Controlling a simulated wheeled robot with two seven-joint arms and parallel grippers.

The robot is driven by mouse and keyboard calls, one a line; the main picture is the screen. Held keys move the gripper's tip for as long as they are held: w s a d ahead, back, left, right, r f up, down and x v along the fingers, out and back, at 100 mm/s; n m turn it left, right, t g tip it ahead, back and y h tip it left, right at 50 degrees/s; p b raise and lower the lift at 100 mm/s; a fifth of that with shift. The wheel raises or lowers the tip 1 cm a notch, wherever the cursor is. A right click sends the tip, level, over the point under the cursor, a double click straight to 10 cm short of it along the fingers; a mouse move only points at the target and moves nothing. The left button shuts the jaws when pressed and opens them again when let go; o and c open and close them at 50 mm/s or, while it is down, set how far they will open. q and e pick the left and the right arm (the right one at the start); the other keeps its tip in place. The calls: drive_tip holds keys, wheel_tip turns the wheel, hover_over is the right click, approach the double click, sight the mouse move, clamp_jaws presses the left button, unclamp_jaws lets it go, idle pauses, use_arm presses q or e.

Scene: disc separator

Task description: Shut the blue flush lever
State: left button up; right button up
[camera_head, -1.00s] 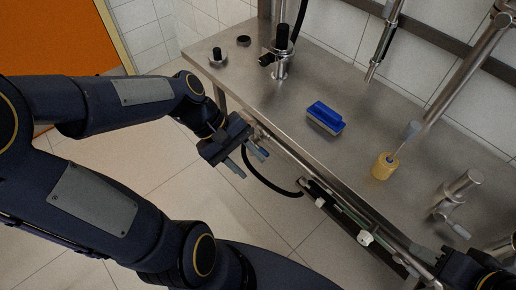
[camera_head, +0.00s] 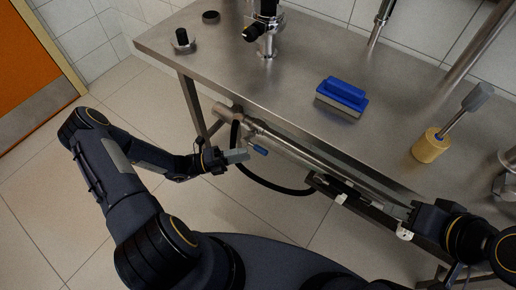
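The blue flush lever (camera_head: 259,149) shows as a small blue handle just below the metal pipe (camera_head: 300,153) under the table's front edge. It slants down to the right, roughly along the pipe. My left gripper (camera_head: 242,156) is right beside the lever, on its left, with its grey fingers pointing toward it. The fingers overlap in this view, so I cannot tell their gap or whether they touch the lever. My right gripper (camera_head: 412,212) is at the right end of the pipe, by the table's front edge; its fingers are hard to make out.
The steel table (camera_head: 230,75) carries a blue brush (camera_head: 342,96), a yellow cylinder with a handle (camera_head: 431,147) and a black-knobbed fitting (camera_head: 267,32). A black hose (camera_head: 275,186) loops below the pipe. A table leg (camera_head: 192,108) stands left of the lever. White fittings (camera_head: 341,198) sit along the lower rail.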

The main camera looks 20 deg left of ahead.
sight(262, 149)
use_arm(q)
drive_tip(key=x, duration=0.7)
drive_tip(key=shift+d, duration=0.1)
drive_tip(key=shift+c, duration=0.5)
clamp_jaws()
